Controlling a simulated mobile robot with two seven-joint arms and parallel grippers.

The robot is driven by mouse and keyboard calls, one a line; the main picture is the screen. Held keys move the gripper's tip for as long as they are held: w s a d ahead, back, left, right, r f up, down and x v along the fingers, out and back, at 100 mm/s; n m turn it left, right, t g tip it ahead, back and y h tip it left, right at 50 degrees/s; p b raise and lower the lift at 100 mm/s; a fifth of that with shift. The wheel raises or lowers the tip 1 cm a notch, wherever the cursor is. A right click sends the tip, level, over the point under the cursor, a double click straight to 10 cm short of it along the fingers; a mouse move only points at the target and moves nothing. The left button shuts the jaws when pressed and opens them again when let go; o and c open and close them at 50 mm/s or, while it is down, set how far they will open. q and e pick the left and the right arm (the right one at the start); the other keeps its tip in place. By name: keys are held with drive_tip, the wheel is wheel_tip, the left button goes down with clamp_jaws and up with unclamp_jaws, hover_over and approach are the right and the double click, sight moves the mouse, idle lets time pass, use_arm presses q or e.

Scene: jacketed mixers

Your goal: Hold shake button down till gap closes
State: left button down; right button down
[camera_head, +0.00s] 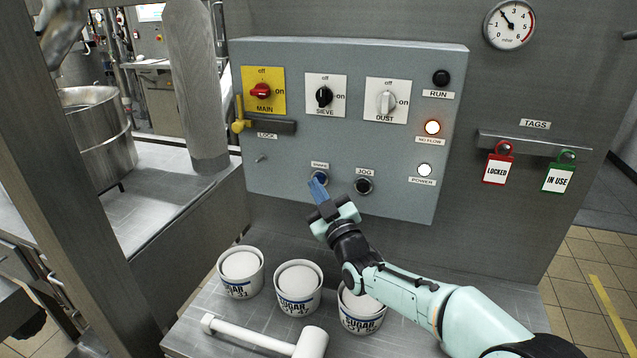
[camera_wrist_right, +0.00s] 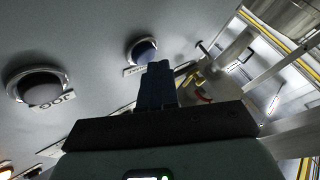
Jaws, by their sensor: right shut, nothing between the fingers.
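The shake button (camera_head: 319,178) sits low on the grey control panel (camera_head: 285,180), left of the black JOG button (camera_head: 363,186). Its small label is hard to read. My right gripper (camera_head: 318,188) is shut and empty, its blue fingertips at the shake button and covering part of it. In the right wrist view the fingertips (camera_wrist_right: 158,70) overlap the lower edge of the dark blue button (camera_wrist_right: 142,50); I cannot tell whether they touch or press it. The JOG button (camera_wrist_right: 38,84) is clear to the left there. No gap is clearly identifiable. My left gripper is not in view.
Above are the MAIN (camera_head: 261,91), SIEVE (camera_head: 324,96) and DUST (camera_head: 387,102) switches. The NO FLOW lamp (camera_head: 432,127) glows orange, the POWER lamp (camera_head: 424,170) white. Sugar tubs (camera_head: 240,268) and a white mallet (camera_head: 311,343) occupy the bench below my arm.

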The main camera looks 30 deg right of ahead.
drive_tip(key=shift+w+d, duration=0.3)
drive_tip(key=shift+d, duration=0.05)
idle(2.7)
idle(0.9)
drive_tip(key=shift+s+a+b, duration=0.55)
drive_tip(key=shift+a+b, duration=0.1)
drive_tip(key=shift+b, duration=0.1)
drive_tip(key=s+a+b, duration=0.1)
drive_tip(key=s+a, duration=0.2)
drive_tip(key=shift+s+a, duration=0.15)
drive_tip(key=shift+a, duration=0.25)
idle(0.4)
